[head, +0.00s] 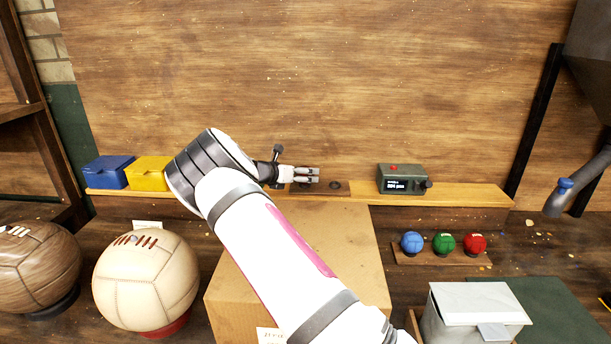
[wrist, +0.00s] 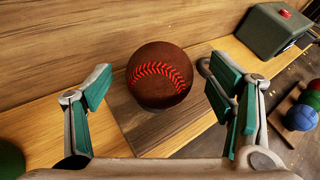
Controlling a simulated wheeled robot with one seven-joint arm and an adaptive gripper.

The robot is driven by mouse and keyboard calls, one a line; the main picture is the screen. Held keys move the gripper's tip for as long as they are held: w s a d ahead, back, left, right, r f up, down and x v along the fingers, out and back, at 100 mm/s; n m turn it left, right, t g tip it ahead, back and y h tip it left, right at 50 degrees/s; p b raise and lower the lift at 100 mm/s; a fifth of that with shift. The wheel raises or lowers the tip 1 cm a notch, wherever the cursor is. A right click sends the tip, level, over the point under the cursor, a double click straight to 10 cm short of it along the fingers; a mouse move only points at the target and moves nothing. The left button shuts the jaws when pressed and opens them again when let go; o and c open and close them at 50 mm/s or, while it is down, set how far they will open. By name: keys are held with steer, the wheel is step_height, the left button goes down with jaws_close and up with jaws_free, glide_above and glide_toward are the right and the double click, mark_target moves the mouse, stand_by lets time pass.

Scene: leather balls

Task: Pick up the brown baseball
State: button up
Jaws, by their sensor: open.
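The brown baseball (wrist: 160,75) with red stitching shows in the wrist view, on a wooden plate (wrist: 150,125) on the shelf. My gripper (wrist: 153,78) is open, with its green-padded fingers to the left and right of the ball. A gap shows on each side, and the ball is not held. In the head view my gripper (head: 306,175) is at the shelf by the back wall. I cannot make out the baseball clearly there.
A green device (head: 401,179) stands on the shelf (head: 460,195) to the right. Blue (head: 108,172) and yellow (head: 149,173) boxes are at left. Small blue, green and red balls sit on a rack (head: 440,258). Large balls and a cardboard box (head: 350,240) are in front.

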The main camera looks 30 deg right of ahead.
steer(key=shift+x, duration=1.1)
steer(key=c, duration=1.3)
steer(key=shift+r, duration=0.1)
